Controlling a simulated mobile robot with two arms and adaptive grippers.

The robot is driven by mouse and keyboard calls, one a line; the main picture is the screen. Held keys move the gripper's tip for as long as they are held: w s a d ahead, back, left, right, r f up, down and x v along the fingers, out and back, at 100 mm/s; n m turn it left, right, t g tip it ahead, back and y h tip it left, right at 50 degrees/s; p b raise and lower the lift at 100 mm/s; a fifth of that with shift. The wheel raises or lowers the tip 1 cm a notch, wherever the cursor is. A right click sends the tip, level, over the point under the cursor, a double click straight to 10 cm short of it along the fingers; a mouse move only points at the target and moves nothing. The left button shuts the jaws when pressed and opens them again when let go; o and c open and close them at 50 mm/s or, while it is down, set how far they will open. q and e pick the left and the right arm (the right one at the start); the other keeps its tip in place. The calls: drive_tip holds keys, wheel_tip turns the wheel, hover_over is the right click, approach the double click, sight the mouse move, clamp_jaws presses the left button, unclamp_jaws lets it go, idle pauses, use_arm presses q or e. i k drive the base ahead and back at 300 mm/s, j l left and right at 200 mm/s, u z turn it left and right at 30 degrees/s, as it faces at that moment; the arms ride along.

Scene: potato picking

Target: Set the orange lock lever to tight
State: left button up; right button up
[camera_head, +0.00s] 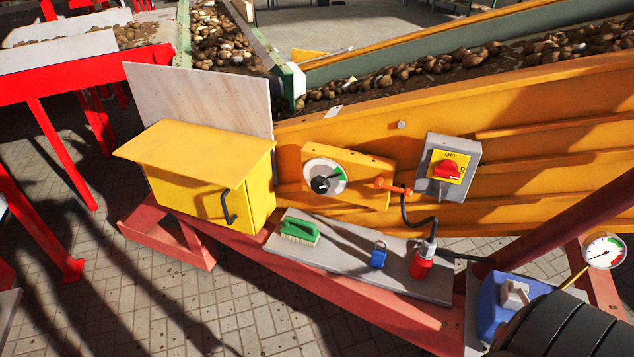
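The orange lock lever (394,187) sits at the right edge of an orange plate on the side of the conveyor. It points to the right and slightly down. I cannot read any loose or tight marking beside it. On the same plate, left of the lever, is a round dial (325,167) with a white and grey face, a black knob and a green mark at its upper right. Neither of my grippers is in view, and nothing touches the lever.
Right of the lever is a grey switch box (434,188) with a red knob. A black cable runs below the lever to a red plug (421,265). A grey shelf (342,264) holds a green brush (299,231) and blue padlock (379,255). A yellow cabinet (180,193) stands left.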

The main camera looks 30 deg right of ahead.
sight(378, 184)
drive_tip(key=k+l+z, duration=0.1)
drive_tip(key=z, duration=1.35)
drive_tip(key=l+u, duration=0.25)
drive_tip(key=u, duration=0.15)
drive_tip(key=k, duration=0.05)
